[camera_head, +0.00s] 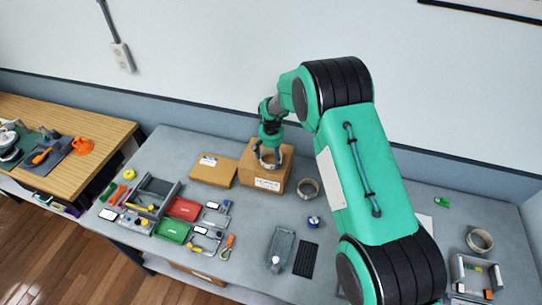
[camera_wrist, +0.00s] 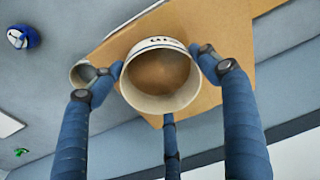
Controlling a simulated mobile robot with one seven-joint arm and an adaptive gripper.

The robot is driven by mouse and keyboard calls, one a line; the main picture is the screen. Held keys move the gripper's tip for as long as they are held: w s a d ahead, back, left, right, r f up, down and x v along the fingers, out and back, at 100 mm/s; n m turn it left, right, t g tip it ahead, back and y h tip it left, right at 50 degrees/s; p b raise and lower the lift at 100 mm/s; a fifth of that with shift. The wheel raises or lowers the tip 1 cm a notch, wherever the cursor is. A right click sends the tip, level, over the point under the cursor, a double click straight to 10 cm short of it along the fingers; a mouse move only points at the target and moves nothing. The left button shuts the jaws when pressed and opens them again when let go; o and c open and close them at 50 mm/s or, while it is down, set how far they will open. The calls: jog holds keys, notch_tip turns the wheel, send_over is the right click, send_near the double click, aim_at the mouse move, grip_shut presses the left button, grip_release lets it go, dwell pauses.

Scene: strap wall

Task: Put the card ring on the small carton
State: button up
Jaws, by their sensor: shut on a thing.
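The card ring (camera_wrist: 158,105) is a pale, open hoop with small dark marks on its rim. My gripper (camera_head: 267,156) is shut on it, with blue fingers around its sides in the wrist view. A brown carton (camera_head: 249,173) with a white label stands towards the back of the grey bench. The ring and gripper are over its top in the head view. The carton's brown top (camera_wrist: 215,22) also shows behind and through the ring in the wrist view. I cannot tell whether the ring touches the carton.
A flatter brown carton (camera_head: 213,171) lies to the left. A second pale ring (camera_head: 308,188) and a blue-and-white roll (camera_head: 313,222) are on the bench to the right. Trays and tools crowd the left front. Another ring (camera_head: 480,240) stands far right by an open box (camera_head: 462,275).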

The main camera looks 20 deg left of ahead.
jog(key=shift+f, duration=0.1)
jog(key=o, duration=0.7)
jog(key=shift+o, duration=0.2)
notch_tip(320, 180, up, 12)
jog(key=s+b, duration=0.1)
jog(key=b, duration=0.1)
jog(key=shift+d, duration=0.15)
jog(key=shift+s, duration=0.1)
dwell(0.7)
